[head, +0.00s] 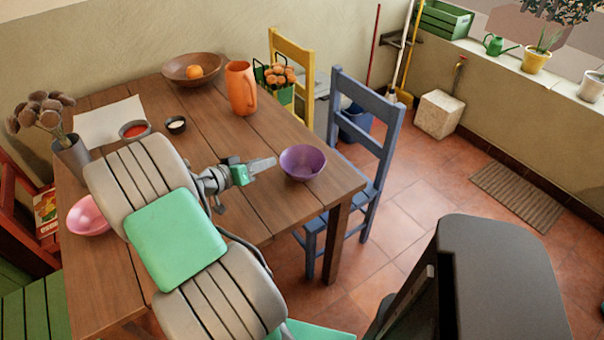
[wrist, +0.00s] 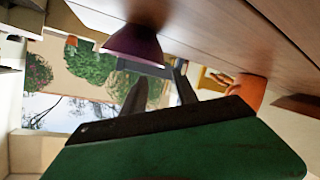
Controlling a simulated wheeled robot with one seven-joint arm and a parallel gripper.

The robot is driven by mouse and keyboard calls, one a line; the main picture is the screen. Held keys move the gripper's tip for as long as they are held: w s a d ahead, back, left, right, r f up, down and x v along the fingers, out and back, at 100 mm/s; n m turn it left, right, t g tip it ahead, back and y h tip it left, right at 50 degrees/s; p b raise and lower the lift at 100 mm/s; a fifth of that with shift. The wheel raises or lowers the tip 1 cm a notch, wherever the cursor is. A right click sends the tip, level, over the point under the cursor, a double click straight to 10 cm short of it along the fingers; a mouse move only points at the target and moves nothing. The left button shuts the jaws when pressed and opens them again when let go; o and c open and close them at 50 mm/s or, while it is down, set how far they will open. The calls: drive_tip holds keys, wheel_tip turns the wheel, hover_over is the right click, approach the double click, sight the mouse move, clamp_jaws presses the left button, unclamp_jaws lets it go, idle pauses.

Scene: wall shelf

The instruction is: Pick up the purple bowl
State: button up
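The purple bowl (head: 303,162) stands upright on the wooden table (head: 262,218), near the table's right corner. It also shows in the wrist view (wrist: 135,43), just beyond the fingertips and more toward the left one. My gripper (head: 264,164) is just left of the bowl in the head view, pointing toward it. In the wrist view its two dark fingers (wrist: 153,72) stand apart with nothing between them. I cannot tell whether a fingertip touches the bowl.
An orange pitcher (head: 241,88) and a wooden bowl (head: 193,68) with an orange stand at the back. A pink bowl (head: 88,216), small red-filled bowl (head: 134,130) and vase (head: 73,157) are at left. A blue chair (head: 384,138) stands close beyond the right table edge.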

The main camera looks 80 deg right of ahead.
sight(281, 158)
drive_tip(key=x, duration=0.5)
drive_tip(key=shift+s+d, duration=0.25)
drive_tip(key=shift+d, duration=0.1)
drive_tip(key=x, duration=0.3)
drive_tip(key=p+x, duration=0.1)
drive_tip(key=x, duration=0.1)
drive_tip(key=shift+f, duration=0.3)
drive_tip(key=shift+a, duration=0.1)
drive_tip(key=shift+c, duration=0.2)
clamp_jaws()
